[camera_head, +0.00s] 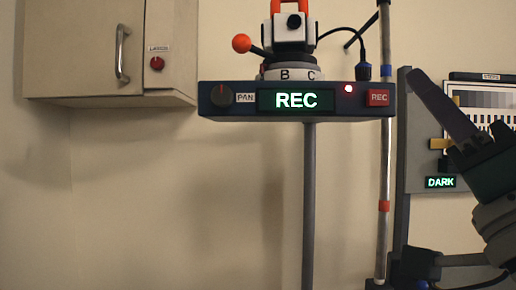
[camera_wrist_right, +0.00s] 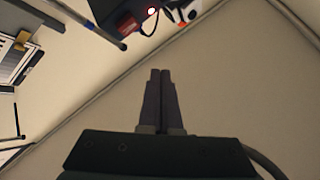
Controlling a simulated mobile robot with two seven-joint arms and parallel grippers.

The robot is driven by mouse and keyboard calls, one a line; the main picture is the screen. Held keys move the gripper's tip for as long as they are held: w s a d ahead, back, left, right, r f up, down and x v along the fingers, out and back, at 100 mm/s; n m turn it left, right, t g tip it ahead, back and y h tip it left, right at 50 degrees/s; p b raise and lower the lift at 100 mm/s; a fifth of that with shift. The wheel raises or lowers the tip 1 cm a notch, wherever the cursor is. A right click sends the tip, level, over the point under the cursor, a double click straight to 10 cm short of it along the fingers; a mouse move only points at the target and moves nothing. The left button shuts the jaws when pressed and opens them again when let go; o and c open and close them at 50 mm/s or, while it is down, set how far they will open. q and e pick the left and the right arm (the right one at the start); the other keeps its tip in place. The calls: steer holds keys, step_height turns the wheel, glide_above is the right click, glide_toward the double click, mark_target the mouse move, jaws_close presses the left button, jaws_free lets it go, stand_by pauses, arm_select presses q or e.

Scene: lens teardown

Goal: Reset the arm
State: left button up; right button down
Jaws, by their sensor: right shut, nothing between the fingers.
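My right gripper (camera_head: 432,98) comes in from the right edge in the head view, its dark fingers pointing up and left in front of the grey panel. In the right wrist view its two fingers (camera_wrist_right: 160,75) are together, with nothing between them. It is apart from the blue control box (camera_head: 228,108), whose screen reads REC. My left gripper is not in view.
A camera head (camera_head: 292,30) with an orange-tipped lever stands on the box, which sits on a grey post (camera_head: 309,200). A thin pole (camera_head: 386,150) stands beside it. A grey panel (camera_head: 424,160) reads DARK. A cabinet (camera_head: 95,50) hangs upper left.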

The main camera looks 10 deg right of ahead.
steer(key=shift+y, duration=0.3)
steer(key=a+f+n+g+y, duration=0.4)
steer(key=a+f+n+g, duration=0.1)
steer(key=f, duration=0.4)
steer(key=a+f+n+g+y, duration=0.4)
steer(key=f+g, duration=0.2)
steer(key=f, duration=0.3)
steer(key=s+f+n+g+h, duration=0.2)
steer(key=s+f+g, duration=0.3)
steer(key=f, duration=0.4)
steer(key=s+d+f+g+h, duration=0.25)
steer(key=s+f+g, duration=0.45)
steer(key=s, duration=0.4)
steer(key=w+r+p+v, duration=0.1)
steer(key=w+p+v, duration=0.2)
steer(key=p+v, duration=1.2)
steer(key=shift+d+r+p, duration=0.4)
steer(key=shift+r+p, duration=0.05)
steer(key=shift+p, duration=0.35)
steer(key=shift+w, duration=0.1)
